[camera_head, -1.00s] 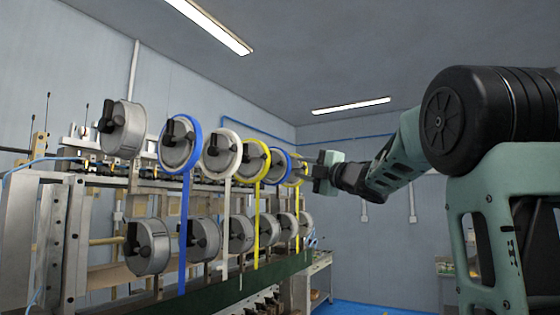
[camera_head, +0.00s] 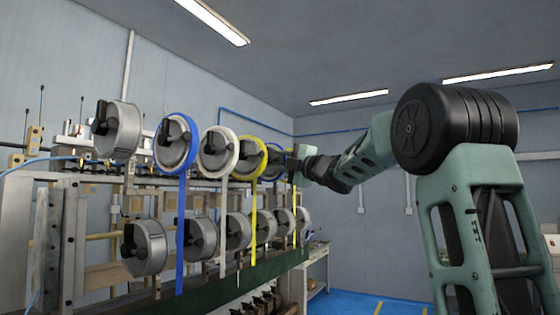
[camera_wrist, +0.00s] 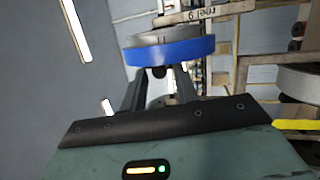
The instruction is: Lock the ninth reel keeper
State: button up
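In the wrist view a reel with a blue rim (camera_wrist: 172,50) lies just ahead of my gripper (camera_wrist: 160,72). A plate marked "reel 9" (camera_wrist: 200,14) shows behind it, upside down. A small dark keeper part (camera_wrist: 158,73) shows between my two fingers. The fingers are spread, and contact with it cannot be made out. The keeper's angle is not clear.
The winder's nearer upper reels include a grey one (camera_head: 118,130), a blue one (camera_head: 177,143), a white one (camera_head: 218,152) and a yellow one (camera_head: 250,157). A lower row of grey reels (camera_head: 147,247) hangs beneath. Open blue floor (camera_head: 365,304) lies to the right.

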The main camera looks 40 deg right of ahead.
jog(key=c, duration=0.5)
jog(key=shift+s+d, duration=0.15)
jog(key=shift+s, duration=0.05)
jog(key=shift+s+d, duration=0.3)
jog(key=shift+s, duration=0.6)
jog(key=o, duration=0.5)
jog(key=shift+s, duration=0.1)
jog(key=shift+o, duration=0.2)
jog(key=shift+b, duration=0.3)
jog(key=s+b, duration=0.2)
jog(key=s, duration=0.5)
jog(key=shift+d, duration=0.2)
dwell(0.3)
